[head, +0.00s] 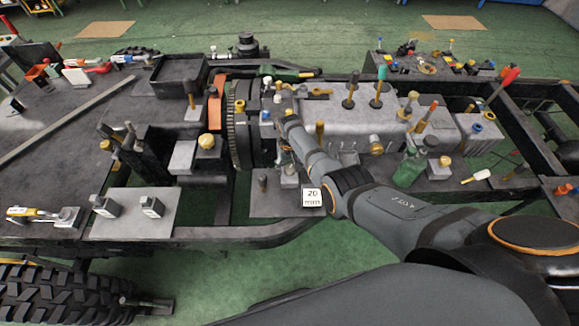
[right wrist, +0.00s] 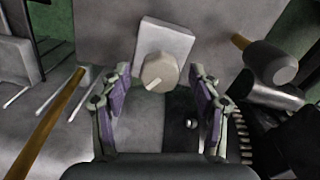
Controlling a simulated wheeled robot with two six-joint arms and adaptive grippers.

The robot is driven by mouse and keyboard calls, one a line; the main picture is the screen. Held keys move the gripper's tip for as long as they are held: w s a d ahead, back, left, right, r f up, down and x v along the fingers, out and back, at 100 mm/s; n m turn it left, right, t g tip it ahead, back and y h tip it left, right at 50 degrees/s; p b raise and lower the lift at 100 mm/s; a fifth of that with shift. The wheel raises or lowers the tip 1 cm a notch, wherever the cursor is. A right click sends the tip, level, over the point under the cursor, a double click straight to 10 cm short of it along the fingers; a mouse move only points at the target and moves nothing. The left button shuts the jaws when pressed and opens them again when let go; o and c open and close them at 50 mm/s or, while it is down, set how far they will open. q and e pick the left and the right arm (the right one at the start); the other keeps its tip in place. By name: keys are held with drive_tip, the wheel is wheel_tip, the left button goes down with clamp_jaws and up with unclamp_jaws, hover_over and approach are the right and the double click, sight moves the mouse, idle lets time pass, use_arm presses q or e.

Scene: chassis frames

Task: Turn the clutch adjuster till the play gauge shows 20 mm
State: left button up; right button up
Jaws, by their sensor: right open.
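A round beige knob (right wrist: 159,72), which looks like the clutch adjuster, sits on a pale block (right wrist: 165,42) in the right wrist view. A light pointer mark on it points to the lower left. My right gripper (right wrist: 158,75) is open, with one finger on each side of the knob and a gap to both. In the head view my right gripper (head: 287,160) is small beside the engine, and I cannot make out the knob there. A white tag (head: 312,197) near it reads 20 with small print below; I cannot tell whether this is the play gauge. My left gripper is not in view.
A hammer-like tool (right wrist: 270,62) lies right of the fingers, and a wooden stick (right wrist: 45,125) slants at the left. The engine block (head: 345,125) with several upright handles stands behind my arm. The grey plate (head: 130,225) at left holds two small blocks.

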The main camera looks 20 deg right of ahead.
sight(289, 168)
wheel_tip(289, 168, up, 12)
idle(0.6)
